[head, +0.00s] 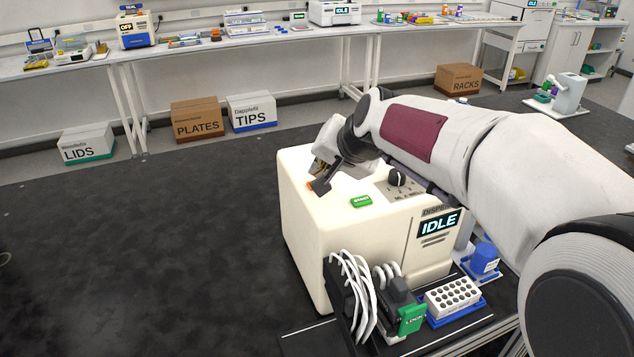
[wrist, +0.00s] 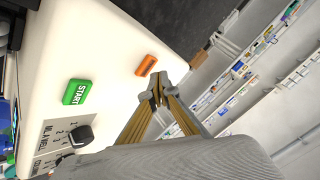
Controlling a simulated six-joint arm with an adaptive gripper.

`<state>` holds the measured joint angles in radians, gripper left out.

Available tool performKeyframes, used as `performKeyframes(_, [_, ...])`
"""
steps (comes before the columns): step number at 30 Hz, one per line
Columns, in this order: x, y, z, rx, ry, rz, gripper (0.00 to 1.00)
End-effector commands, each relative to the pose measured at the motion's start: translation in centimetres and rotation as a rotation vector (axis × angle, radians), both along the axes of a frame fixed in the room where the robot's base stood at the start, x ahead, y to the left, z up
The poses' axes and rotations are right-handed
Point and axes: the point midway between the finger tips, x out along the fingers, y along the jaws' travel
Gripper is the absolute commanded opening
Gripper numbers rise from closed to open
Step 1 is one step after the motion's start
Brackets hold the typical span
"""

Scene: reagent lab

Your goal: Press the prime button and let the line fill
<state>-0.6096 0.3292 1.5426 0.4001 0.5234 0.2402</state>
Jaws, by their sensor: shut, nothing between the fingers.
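The dispenser (head: 304,228) is a cream box with a dark display reading IDLE (head: 438,224). On its top are a green START button (head: 361,201), a black knob (head: 397,177) and an orange button, partly hidden by my gripper in the head view. The orange button (wrist: 146,65) shows clearly in the wrist view; its label is too small to read. My gripper (head: 316,184) is shut and empty over the dispenser top. In the wrist view the fingertips (wrist: 157,88) are close beside the orange button; I cannot tell whether they touch it.
A white tube rack (head: 452,297) on a blue tray, a blue bottle (head: 484,259), a green LOCK part (head: 412,318) and looped white tubing (head: 352,290) stand in front of the dispenser. The black bench (head: 130,260) to the left is clear.

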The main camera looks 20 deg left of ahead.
Motion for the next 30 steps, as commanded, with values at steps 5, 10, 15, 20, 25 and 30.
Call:
performKeyframes(5, [-0.03,0.0,-0.48,-0.001,0.002,0.001,0.0])
performKeyframes(10, [-0.03,0.0,-0.8,-0.001,0.001,-0.001,0.0])
performKeyframes(15, [-0.01,0.01,-0.82,0.0,0.001,-0.001,0.0])
performKeyframes(20, [-0.01,0.01,-0.81,0.0,0.0,0.0,0.0])
performKeyframes(25, [-0.01,0.01,-0.85,0.0,0.0,0.0,0.0])
performKeyframes(30, [-0.01,0.01,-0.97,0.0,0.0,0.0,0.0])
